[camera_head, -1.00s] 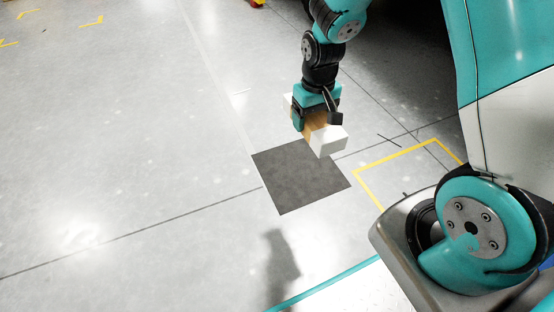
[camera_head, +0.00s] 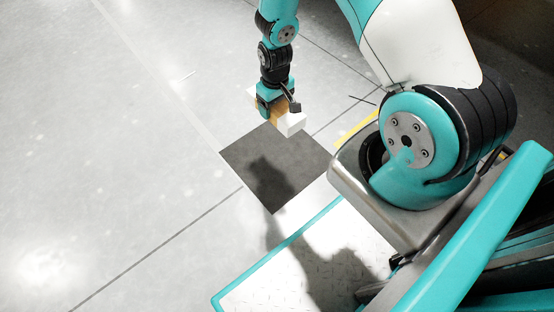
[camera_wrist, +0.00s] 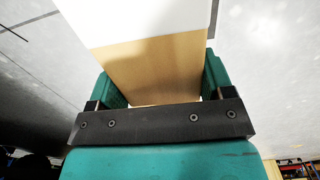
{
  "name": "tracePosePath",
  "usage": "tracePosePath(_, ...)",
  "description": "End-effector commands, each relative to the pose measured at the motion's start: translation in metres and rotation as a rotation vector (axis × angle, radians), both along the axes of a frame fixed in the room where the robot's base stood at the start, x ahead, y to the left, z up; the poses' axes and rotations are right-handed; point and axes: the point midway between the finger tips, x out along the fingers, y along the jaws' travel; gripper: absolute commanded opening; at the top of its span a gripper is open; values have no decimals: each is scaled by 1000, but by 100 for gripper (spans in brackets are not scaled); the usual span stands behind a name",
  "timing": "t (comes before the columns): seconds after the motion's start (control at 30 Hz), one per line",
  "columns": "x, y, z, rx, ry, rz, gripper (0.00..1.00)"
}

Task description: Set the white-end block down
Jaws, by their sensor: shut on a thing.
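The white-end block (camera_head: 291,123) has a wooden-coloured middle and white ends. My gripper (camera_head: 276,110) is shut on its wooden middle and holds it over the far edge of the dark grey square mat (camera_head: 300,170) in the head view. The block appears to be above the floor, but its exact height is hard to tell. In the wrist view the block's wooden part (camera_wrist: 155,70) sits between the two teal fingers, with a white end beyond it. The block's far white end is mostly hidden behind my gripper in the head view.
The grey concrete floor (camera_head: 110,130) is clear to the left of the mat. A yellow floor line (camera_head: 357,127) shows right of the mat, partly hidden by my own arm base. My arm's shadow falls across the mat.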

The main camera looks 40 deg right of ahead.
Motion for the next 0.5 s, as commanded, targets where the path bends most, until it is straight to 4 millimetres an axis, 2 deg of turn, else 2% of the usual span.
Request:
tracePosePath(0.03,-5,-6,-29,1,5,-2,42)
tracePosePath(0.1,-9,-13,-51,1,3,2,42)
tracePosePath(0.37,-16,-20,-103,0,-1,10,42)
tracePosePath(0.5,-16,-20,-144,0,-1,10,42)
